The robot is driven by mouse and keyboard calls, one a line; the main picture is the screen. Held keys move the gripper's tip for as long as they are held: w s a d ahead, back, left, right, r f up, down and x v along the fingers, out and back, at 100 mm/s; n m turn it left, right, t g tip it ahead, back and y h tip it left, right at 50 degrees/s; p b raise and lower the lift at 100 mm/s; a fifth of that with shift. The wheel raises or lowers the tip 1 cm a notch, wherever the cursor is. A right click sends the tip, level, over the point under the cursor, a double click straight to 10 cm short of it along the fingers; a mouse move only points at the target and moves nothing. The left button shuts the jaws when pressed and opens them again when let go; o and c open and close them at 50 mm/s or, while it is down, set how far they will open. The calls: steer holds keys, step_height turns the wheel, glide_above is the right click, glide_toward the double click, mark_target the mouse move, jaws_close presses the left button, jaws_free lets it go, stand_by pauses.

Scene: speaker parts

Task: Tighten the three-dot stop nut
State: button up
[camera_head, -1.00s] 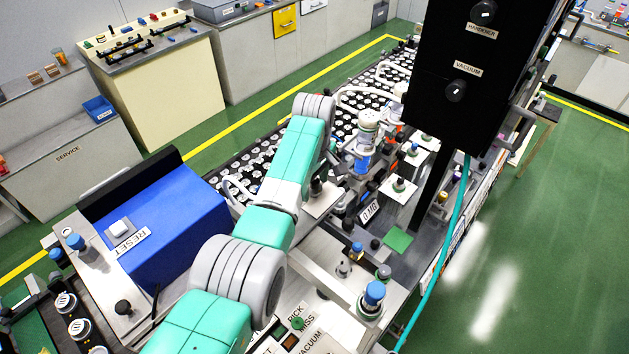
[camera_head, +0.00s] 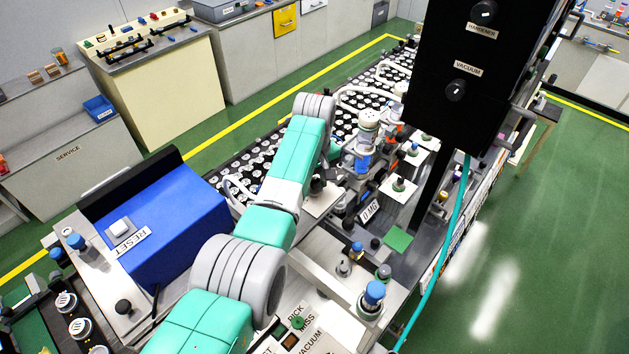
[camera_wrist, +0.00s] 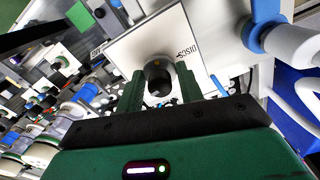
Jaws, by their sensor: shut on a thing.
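In the wrist view, a dark grey round nut (camera_wrist: 159,78) stands on a white plate (camera_wrist: 128,48) with dark lettering along its right edge. My gripper (camera_wrist: 159,88) has its two green fingers on either side of this nut, shut on it. No three-dot mark can be made out on it, so I cannot tell from the marking which nut it is. In the head view, my teal and grey arm reaches from the bottom toward the machine's middle. My gripper cannot be clearly made out there.
A blue box (camera_head: 178,222) labelled RESET stands left of my arm. A black cabinet (camera_head: 470,75) with knobs hangs at the right, with a teal hose (camera_head: 440,262) below. A conveyor (camera_head: 262,160) of round parts runs behind. Blue-capped posts (camera_head: 372,298) stand in front.

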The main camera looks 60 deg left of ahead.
steer(key=m, duration=0.7)
steer(key=shift+r, duration=0.1)
steer(key=m, duration=0.4)
steer(key=shift+m, duration=1.8)
steer(key=o, duration=1)
